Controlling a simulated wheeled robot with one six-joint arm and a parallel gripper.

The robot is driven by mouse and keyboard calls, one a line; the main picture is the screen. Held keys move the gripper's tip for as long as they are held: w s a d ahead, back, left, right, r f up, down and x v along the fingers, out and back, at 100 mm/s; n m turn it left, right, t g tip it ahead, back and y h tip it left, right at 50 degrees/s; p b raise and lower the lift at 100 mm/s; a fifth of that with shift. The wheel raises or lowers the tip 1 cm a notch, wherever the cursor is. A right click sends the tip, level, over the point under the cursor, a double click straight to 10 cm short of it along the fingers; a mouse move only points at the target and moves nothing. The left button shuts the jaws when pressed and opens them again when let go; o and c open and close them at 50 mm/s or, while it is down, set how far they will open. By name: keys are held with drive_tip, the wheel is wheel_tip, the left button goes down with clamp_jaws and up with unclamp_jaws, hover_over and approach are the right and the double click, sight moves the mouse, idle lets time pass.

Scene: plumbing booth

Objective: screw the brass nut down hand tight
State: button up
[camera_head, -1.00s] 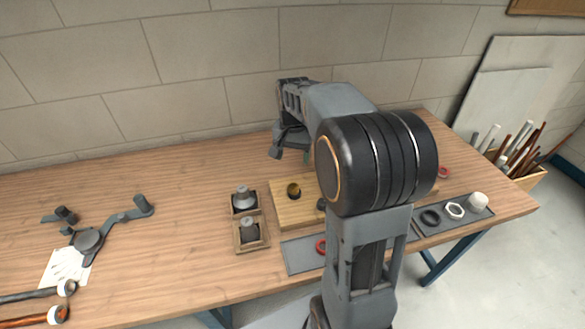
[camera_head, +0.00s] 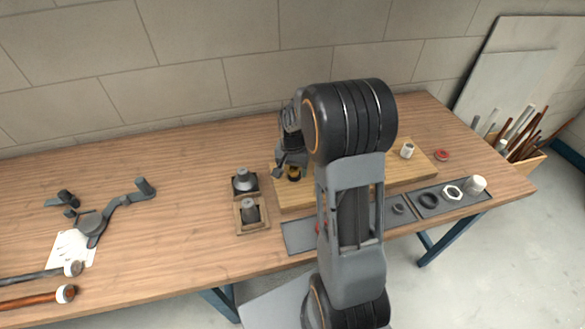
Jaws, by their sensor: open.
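The brass nut (camera_head: 294,173) sits on the left part of the wooden board (camera_head: 296,198), on a dark round fitting. My gripper (camera_head: 284,168) is at the nut, open, with its fingers pointing down. One finger shows just left of the nut. My arm hides part of the gripper and the middle of the board. I cannot tell whether the fingers touch the nut or how far down the nut sits.
Two small wooden boxes with grey parts (camera_head: 250,213) stand left of the board. A grey mat (camera_head: 300,237) lies in front, and another mat with rings (camera_head: 453,202) lies at right. A white fitting (camera_head: 407,150) stands on the board. A red ring (camera_head: 442,155) lies beyond it.

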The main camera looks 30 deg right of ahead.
drive_tip(key=shift+f, duration=0.1)
drive_tip(key=c, duration=1)
drive_tip(key=m, duration=0.4)
drive_tip(key=shift+w+a+f+m, duration=0.1)
drive_tip(key=shift+w+m, duration=0.05)
drive_tip(key=shift+m, duration=0.15)
drive_tip(key=m, duration=0.4)
drive_tip(key=shift+w+f+m, duration=0.1)
drive_tip(key=shift+m, duration=0.2)
drive_tip(key=m, duration=0.4)
drive_tip(key=shift+w, duration=0.15)
drive_tip(key=m, duration=0.4)
drive_tip(key=shift+w+f+m, duration=0.1)
drive_tip(key=shift+m, duration=0.3)
drive_tip(key=o, duration=1.6)
